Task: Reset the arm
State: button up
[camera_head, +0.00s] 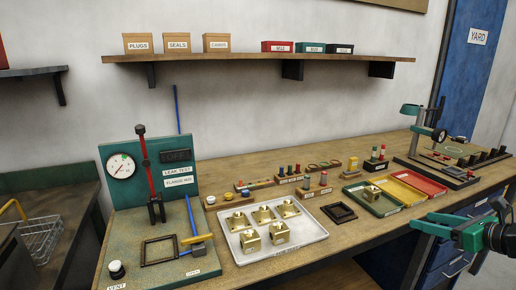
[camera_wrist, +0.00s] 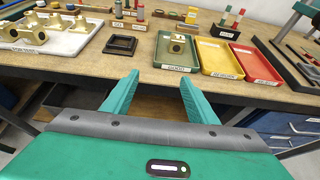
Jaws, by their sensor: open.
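My gripper (camera_head: 438,225) is at the right of the head view, out in front of the bench's front edge. In the wrist view its two green fingers (camera_wrist: 158,98) are spread apart with nothing between them. The fingers point toward the bench (camera_wrist: 140,61) and touch nothing that I can see. My arm's dark wrist part shows at the right edge of the head view.
A white tray (camera_head: 247,254) holds several brass fittings. Green (camera_head: 382,210), yellow (camera_head: 401,193) and red (camera_head: 424,184) trays lie near the front edge; the green one holds a brass fitting (camera_wrist: 177,44). A test rig (camera_head: 150,165) stands left, a drill stand (camera_head: 436,135) right.

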jog(key=s+a+f+n+g, duration=0.5)
jog(key=s+a+n+g, duration=0.3)
jog(key=n, duration=0.5)
jog(key=s+r+n+g+h, duration=0.2)
jog(key=s+n, duration=0.4)
jog(key=s, duration=0.3)
jog(key=s+a+r+n+g+h, duration=0.1)
jog(key=s+r+n+g+h, duration=0.1)
jog(key=s+n, duration=0.4)
jog(key=s+r, duration=0.1)
jog(key=s, duration=0.2)
jog(key=shift+s+a+n+g, duration=0.2)
jog(key=shift+s+n+g, duration=0.2)
jog(key=shift+r, duration=0.1)
